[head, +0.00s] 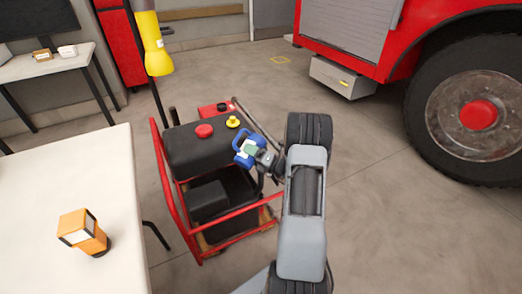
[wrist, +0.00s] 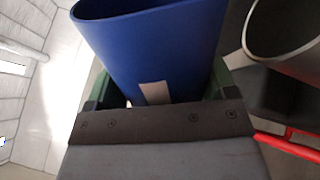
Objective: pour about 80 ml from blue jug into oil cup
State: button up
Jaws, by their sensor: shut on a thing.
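The blue jug (head: 240,158) is held over the right side of the pump (head: 205,145), near its top. In the wrist view the jug (wrist: 150,45) fills the top middle, with a pale label low on its wall. My gripper (head: 251,150) is shut on the jug; its green finger pads (wrist: 100,90) show on both sides of it. A round, open, grey-rimmed vessel (wrist: 253,35), which may be the oil cup, stands apart to the right in the wrist view. I cannot make it out in the head view. The jug's contents and exact tilt cannot be told.
The pump has a red tube frame (head: 166,185), a red cap (head: 204,131) and a yellow cap (head: 233,122). A white table (head: 60,180) with an orange box (head: 84,230) is at left. A fire truck (head: 375,40) stands at right; the floor between is clear.

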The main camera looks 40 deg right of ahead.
jog(key=shift+f+m, duration=0.1)
jog(key=shift+m, duration=0.7)
jog(key=shift+w+p, duration=0.1)
jog(key=shift+p, duration=0.25)
jog(key=shift+w+a+r+m+p, duration=0.2)
jog(key=shift+a+m+p, duration=0.05)
jog(key=shift+m+p, duration=0.05)
dwell(0.6)
jog(key=shift+d+r+m+p, duration=0.1)
jog(key=shift+r+m+p, duration=0.4)
jog(key=shift+m+p, duration=0.6)
dwell(0.9)
jog(key=shift+f, duration=0.1)
jog(key=shift+f+n+b, duration=0.75)
jog(key=shift+n+b, duration=0.05)
jog(key=shift+b, duration=0.45)
jog(key=shift+f+n+b, duration=0.2)
jog(key=shift+n+b, duration=0.2)
jog(key=shift+b, duration=0.2)
jog(key=shift+a+r, duration=0.2)
jog(key=shift+r, duration=0.15)
jog(key=shift+n, duration=0.3)
